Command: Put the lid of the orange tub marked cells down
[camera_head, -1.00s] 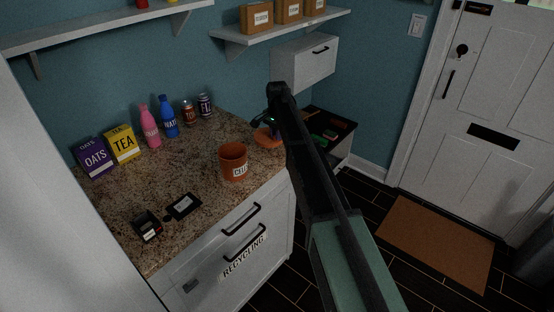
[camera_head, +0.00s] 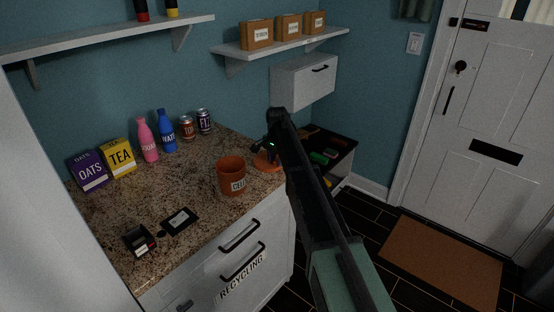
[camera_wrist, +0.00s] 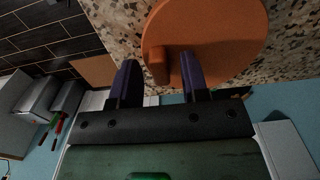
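The orange tub marked CELLS (camera_head: 231,178) stands upright and open-topped on the speckled counter. Its round orange lid (camera_head: 266,163) lies to the right of the tub and a little behind it, near the counter's right edge. The lid fills the top of the wrist view (camera_wrist: 228,35), over the counter, with its knob (camera_wrist: 158,66) showing between my fingers. My gripper (camera_wrist: 158,78) has its two purple fingers spread, with gaps beside the knob. In the head view my gripper (camera_head: 268,147) is just above the lid, and my arm hides part of that area.
A black battery device (camera_head: 140,241) and a dark flat cover (camera_head: 179,221) lie at the counter's front left. Oats (camera_head: 89,172) and tea (camera_head: 119,157) boxes, bottles and cans line the back.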

